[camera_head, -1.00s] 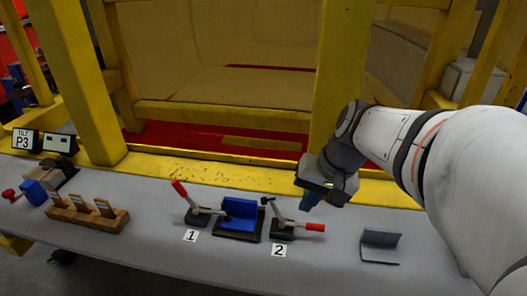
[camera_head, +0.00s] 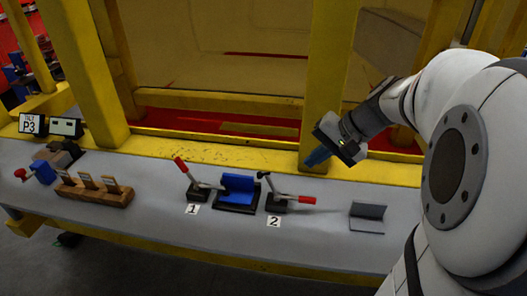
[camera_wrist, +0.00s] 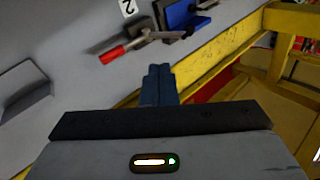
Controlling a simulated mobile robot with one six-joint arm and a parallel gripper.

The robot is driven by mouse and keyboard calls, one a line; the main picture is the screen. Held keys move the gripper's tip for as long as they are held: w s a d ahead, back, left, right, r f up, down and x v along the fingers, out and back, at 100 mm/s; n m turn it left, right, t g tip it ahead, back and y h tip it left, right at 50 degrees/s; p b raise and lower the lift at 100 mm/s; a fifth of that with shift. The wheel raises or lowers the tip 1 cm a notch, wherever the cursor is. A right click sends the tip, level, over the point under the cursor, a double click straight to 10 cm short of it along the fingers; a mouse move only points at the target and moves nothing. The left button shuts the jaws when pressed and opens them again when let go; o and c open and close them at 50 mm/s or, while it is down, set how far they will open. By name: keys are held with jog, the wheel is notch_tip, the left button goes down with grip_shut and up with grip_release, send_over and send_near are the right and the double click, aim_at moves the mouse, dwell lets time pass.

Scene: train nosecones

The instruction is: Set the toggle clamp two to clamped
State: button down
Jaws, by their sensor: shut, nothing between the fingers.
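Toggle clamp two (camera_head: 277,201) stands on the grey bench behind the label "2" (camera_head: 273,221). Its red-tipped handle (camera_head: 306,200) lies low, pointing right. It also shows in the wrist view (camera_wrist: 140,42), handle toward the left. Toggle clamp one (camera_head: 199,190) stands left, its red handle raised and tilted left. A blue block (camera_head: 238,187) in a dark holder sits between the two clamps. My gripper (camera_head: 312,162) is shut and empty, above and behind clamp two's handle, near the yellow post. In the wrist view its blue fingers (camera_wrist: 158,80) are together, apart from the handle.
A grey angled bracket (camera_head: 367,213) sits on the bench right of clamp two. A wooden rack (camera_head: 95,190), a small vise and a "P3" display (camera_head: 31,124) are at the left. A yellow post (camera_head: 322,90) and rail stand behind.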

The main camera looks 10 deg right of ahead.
jog(key=shift+w+a+r+p+x, duration=0.15)
jog(key=shift+a+r+x, duration=0.1)
jog(key=shift+x, duration=1.55)
jog(key=shift+w+a+r+p+x, duration=0.15)
jog(key=shift+a+x, duration=0.1)
jog(key=shift+x, duration=1.6)
jog(key=shift+w+a+r+p+x, duration=0.15)
jog(key=shift+a+r+x, duration=0.1)
jog(key=shift+x, duration=1.55)
